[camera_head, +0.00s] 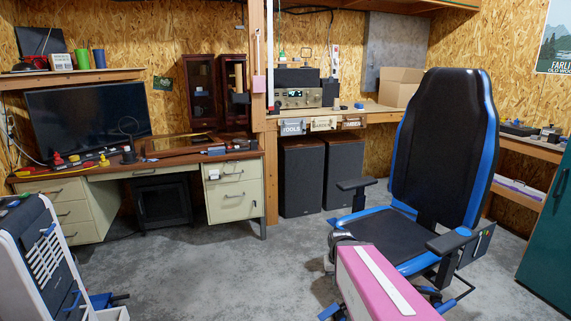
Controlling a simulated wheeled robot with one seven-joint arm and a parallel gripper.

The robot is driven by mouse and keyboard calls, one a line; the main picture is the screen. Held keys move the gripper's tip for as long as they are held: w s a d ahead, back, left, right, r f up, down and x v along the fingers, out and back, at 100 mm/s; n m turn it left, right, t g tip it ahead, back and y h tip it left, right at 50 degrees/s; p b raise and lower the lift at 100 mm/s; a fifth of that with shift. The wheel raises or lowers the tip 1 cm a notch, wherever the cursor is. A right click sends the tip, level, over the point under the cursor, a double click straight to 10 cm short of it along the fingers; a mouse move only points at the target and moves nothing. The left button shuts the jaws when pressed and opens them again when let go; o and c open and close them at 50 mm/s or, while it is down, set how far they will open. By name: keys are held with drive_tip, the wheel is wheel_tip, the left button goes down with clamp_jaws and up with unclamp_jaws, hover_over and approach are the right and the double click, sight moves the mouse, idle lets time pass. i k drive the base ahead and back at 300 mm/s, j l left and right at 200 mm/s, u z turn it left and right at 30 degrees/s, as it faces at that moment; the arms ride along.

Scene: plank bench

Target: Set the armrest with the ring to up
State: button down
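A black office chair with blue edges (441,140) stands at the right, its seat facing the lower left. Its right armrest (446,243) has a dark pad with a round blue ring mark (464,231) near its rear end. This pad is roughly level on a dark post. The other armrest (356,184), on the left side of the seat, has a plain dark pad with no ring visible. I cannot tell the height setting of either armrest. My gripper cannot be made out in this view.
A pink block with a white stripe, which I cannot identify for sure, covers the chair's lower front. A desk (235,190) with a monitor stands at the left, and a white tool cart (45,262) is at the lower left. The concrete floor (215,275) between is clear.

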sight(448, 244)
drive_tip(key=i+z, duration=0.1)
drive_tip(key=z, duration=0.8)
drive_tip(key=k+z, duration=0.1)
drive_tip(key=z, duration=0.35)
